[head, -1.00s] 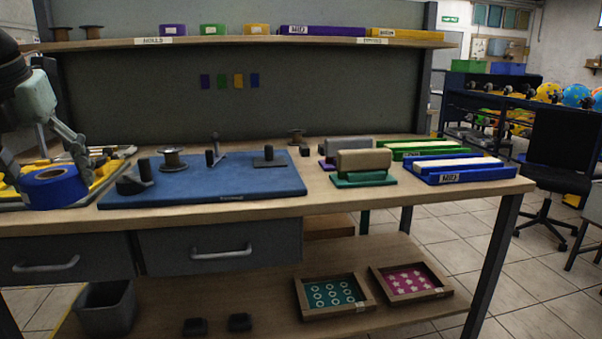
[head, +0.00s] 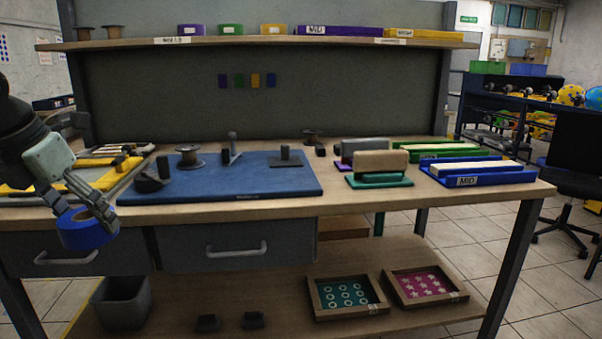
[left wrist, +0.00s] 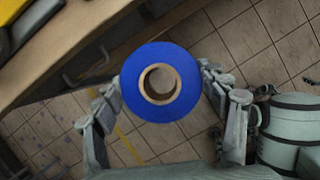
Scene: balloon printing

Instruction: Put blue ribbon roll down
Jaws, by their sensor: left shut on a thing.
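The blue ribbon roll (head: 86,231) is a thick blue ring around a brown core. My left gripper (head: 90,208) is shut on it and holds it in the air, in front of the workbench's front edge at the left. In the left wrist view the roll (left wrist: 160,82) sits between the two fingers of the left gripper (left wrist: 163,92), face toward the camera, with floor tiles behind it. My right gripper is not in view.
The workbench (head: 260,207) carries a blue mat (head: 225,184) with spools and stands, a yellow-edged tray (head: 135,165) at left, and block holders at right. Drawers (head: 230,245) sit below the front edge. A grey bin (head: 122,302) is on the lower shelf.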

